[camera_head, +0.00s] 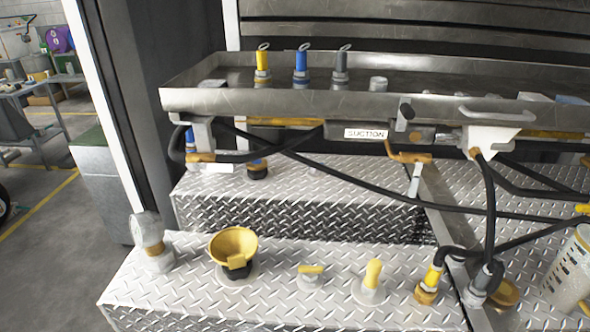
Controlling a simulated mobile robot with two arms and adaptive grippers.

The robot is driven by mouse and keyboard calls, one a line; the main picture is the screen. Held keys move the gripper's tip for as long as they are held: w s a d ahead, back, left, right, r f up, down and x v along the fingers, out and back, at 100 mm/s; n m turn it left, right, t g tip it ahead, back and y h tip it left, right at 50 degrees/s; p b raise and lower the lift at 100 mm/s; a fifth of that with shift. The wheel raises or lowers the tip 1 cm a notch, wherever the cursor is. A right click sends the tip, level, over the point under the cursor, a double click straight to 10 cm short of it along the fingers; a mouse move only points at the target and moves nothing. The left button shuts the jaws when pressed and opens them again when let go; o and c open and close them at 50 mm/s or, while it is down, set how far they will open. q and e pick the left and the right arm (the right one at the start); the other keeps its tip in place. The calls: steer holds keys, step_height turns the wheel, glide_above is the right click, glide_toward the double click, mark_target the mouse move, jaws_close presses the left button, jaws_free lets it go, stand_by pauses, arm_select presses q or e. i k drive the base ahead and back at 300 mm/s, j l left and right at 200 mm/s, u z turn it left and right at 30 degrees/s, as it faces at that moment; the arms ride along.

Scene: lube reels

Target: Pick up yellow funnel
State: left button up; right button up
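The yellow funnel (234,246) stands on the lower diamond-plate step, left of the middle of the head view. Its wide yellow mouth faces up and its lower part is dark, above a pale round base. Nothing touches it from above. Neither of my grippers shows in this view, so their state and their distance from the funnel are hidden.
The diamond-plate step (200,300) also bears a grey fitting (153,250) left of the funnel and yellow-handled fittings (371,278) to its right. Black hoses (380,200) cross above at the right. A metal tray (210,101) with nozzles overhangs behind.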

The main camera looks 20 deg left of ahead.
mark_target(231, 247)
steer(key=j+u, duration=0.1)
steer(key=u, duration=1.1)
